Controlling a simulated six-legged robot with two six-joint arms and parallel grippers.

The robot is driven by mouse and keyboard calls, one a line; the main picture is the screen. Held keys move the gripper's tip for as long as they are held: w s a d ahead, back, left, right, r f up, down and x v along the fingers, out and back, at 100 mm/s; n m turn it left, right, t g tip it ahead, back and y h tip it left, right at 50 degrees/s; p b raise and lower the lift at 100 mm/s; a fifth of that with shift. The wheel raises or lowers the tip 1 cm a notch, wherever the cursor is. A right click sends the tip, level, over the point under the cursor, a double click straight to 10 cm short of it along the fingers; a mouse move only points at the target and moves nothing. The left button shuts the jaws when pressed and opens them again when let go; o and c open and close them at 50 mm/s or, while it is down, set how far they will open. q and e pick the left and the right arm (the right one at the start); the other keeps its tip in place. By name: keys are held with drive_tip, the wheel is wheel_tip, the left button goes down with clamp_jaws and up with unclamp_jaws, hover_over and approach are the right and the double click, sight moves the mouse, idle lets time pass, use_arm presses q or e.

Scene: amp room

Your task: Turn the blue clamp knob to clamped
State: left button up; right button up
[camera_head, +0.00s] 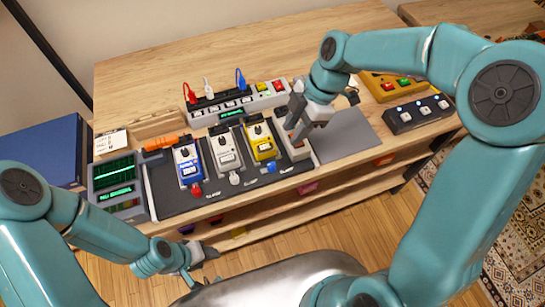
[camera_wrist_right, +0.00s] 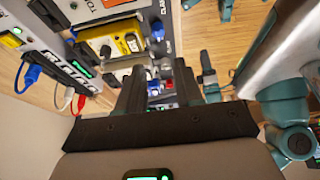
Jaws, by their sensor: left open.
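The blue clamp knob (camera_head: 269,168) sits at the front of the pedalboard (camera_head: 221,196), just in front of the yellow pedal (camera_head: 262,141). In the right wrist view a blue knob (camera_wrist_right: 157,31) shows near the yellow pedal (camera_wrist_right: 118,46). My left gripper (camera_head: 207,255) is open and empty, low in front of the bench, away from the knob.
A blue pedal (camera_head: 187,165) and a white pedal (camera_head: 225,152) stand left of the yellow one, with red (camera_head: 196,190) and white (camera_head: 235,179) knobs in front. A power strip (camera_head: 238,103) with plugs lies behind. A grey mat (camera_head: 347,136) to the right is clear.

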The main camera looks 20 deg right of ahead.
sight(273, 163)
drive_tip(key=p+x, duration=0.1)
drive_tip(key=x, duration=1.2)
drive_tip(key=shift+w+f, duration=0.2)
drive_tip(key=shift+f, duration=0.3)
drive_tip(key=shift+s+a+r, duration=0.1)
drive_tip(key=shift+s+a, duration=0.05)
drive_tip(key=shift+s, duration=0.05)
drive_tip(key=shift+w, duration=0.15)
drive_tip(key=c, duration=0.4)
clamp_jaws()
